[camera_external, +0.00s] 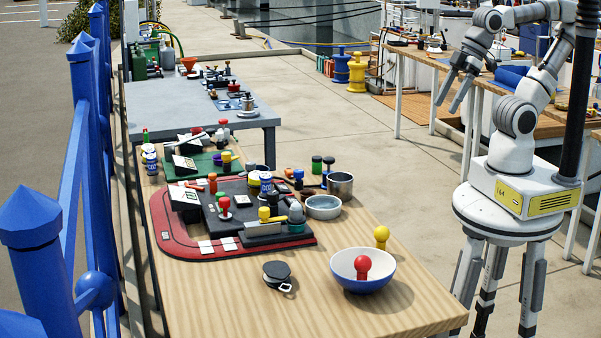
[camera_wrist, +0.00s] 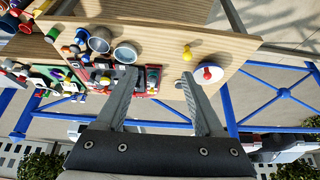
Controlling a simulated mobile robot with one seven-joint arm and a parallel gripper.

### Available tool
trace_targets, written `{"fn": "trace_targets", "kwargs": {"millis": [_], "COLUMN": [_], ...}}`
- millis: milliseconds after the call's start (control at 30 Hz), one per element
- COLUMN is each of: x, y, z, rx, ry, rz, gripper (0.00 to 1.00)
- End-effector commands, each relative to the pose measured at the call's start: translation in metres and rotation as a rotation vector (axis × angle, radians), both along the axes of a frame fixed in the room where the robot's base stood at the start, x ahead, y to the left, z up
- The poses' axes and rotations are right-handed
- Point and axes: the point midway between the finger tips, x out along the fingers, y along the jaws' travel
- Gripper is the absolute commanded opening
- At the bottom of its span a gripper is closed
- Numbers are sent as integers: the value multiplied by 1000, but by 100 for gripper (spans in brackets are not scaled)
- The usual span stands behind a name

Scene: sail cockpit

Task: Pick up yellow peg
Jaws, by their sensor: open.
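A yellow peg (camera_external: 381,235) with a round head stands on the wooden table, just behind the blue-and-white bowl (camera_external: 343,275). In the wrist view the yellow peg (camera_wrist: 187,52) shows beyond my fingertips, next to the bowl (camera_wrist: 216,76). Another yellow-headed peg (camera_external: 264,213) is among the items on the black and red tray (camera_external: 168,235). My gripper (camera_external: 448,107) is open and empty, raised well above and apart from the table, to the right of it. Its two spread fingers show in the wrist view (camera_wrist: 157,77).
A red peg (camera_external: 362,265) is in the bowl. A round black object (camera_external: 278,272), a grey bowl (camera_external: 323,206) and a metal pot (camera_external: 340,184) stand nearby. The table's right front is clear. A blue railing (camera_external: 45,250) runs along the left.

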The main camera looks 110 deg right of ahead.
Motion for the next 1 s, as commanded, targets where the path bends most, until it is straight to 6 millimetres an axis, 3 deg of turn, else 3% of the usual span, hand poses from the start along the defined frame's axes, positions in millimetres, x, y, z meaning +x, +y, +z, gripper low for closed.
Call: {"fn": "trace_targets", "kwargs": {"millis": [367, 567, 800, 1000], "x": [1, 9, 21, 31], "y": [2, 12, 28, 41], "z": [-7, -48, -103, -137], "rx": [30, 222, 540, 817], "ry": [27, 185, 409, 597], "rz": [-19, -164, -460, -717], "gripper": [68, 68, 68, 68]}}
